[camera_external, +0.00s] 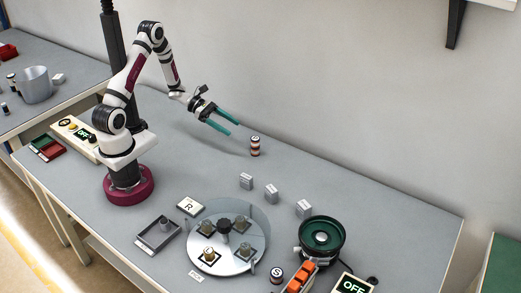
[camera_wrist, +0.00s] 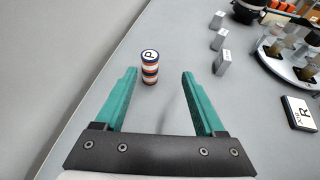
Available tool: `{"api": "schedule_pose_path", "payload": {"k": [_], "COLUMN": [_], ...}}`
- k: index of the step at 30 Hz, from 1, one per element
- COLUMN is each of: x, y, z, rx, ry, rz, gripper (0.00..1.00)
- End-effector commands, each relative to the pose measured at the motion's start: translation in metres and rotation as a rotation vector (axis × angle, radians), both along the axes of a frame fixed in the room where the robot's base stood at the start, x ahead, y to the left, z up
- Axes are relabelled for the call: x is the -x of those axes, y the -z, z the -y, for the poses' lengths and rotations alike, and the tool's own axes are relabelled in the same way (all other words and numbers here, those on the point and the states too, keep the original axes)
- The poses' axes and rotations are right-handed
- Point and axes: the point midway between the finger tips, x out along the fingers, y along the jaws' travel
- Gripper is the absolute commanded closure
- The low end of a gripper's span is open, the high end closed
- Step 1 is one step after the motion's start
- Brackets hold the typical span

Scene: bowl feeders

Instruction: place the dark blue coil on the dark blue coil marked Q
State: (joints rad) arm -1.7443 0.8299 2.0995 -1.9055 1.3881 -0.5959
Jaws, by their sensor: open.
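My gripper (camera_external: 234,129) has two teal fingers. It is open and empty, raised above the bench. In the wrist view its fingertips (camera_wrist: 160,72) frame a short striped stack (camera_wrist: 150,67). The stack has orange, white and dark blue bands and a pale top with a dark letter that looks like P. In the external view this stack (camera_external: 255,146) stands upright on the bench, to the right of and below the fingertips, apart from them. A dark coil marked S (camera_external: 276,274) stands near the front edge; its exact colour is unclear. I cannot make out a Q mark.
A round plate (camera_external: 240,262) with several posts and clear walls stands at front centre. Right of it are a dark green bowl (camera_external: 321,237) and orange blocks (camera_external: 300,279). Several grey blocks (camera_external: 271,193) stand between stack and bowl. A grey tray (camera_external: 158,236) is left.

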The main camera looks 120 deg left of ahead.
Motion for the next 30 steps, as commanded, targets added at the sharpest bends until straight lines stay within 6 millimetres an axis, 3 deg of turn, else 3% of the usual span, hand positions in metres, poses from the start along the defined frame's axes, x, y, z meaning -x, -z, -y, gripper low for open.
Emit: {"api": "schedule_pose_path", "payload": {"k": [2,3,5,6,8,9,11,13,14,16,19,30], "x": [-0.042,-0.069,-0.102,-0.110,-0.096,-0.074,-0.038,-0.006,0.004,0.014,0.018,0.018], "y": [-0.024,-0.040,-0.066,-0.081,-0.098,-0.104,-0.111,-0.117,-0.119,-0.125,-0.131,-0.133], "z": [0.036,0.071,0.145,0.201,0.280,0.317,0.348,0.355,0.353,0.345,0.336,0.332], "rx": [-0.095,-0.178,-0.345,-0.484,-0.727,-0.898,-1.157,-1.449,1.526,1.447,1.381,1.363], "ry": [0.233,0.432,0.814,1.106,1.577,1.873,2.273,2.643,-2.702,-2.400,-2.161,-2.102], "rz": [-0.035,-0.060,-0.097,-0.113,-0.115,-0.105,-0.073,-0.030,0.011,-0.016,-0.028,-0.026], "gripper": [0.29,0.29,0.29,0.29,0.29,0.29,0.29,0.29,0.29,0.29,0.29,0.29]}}
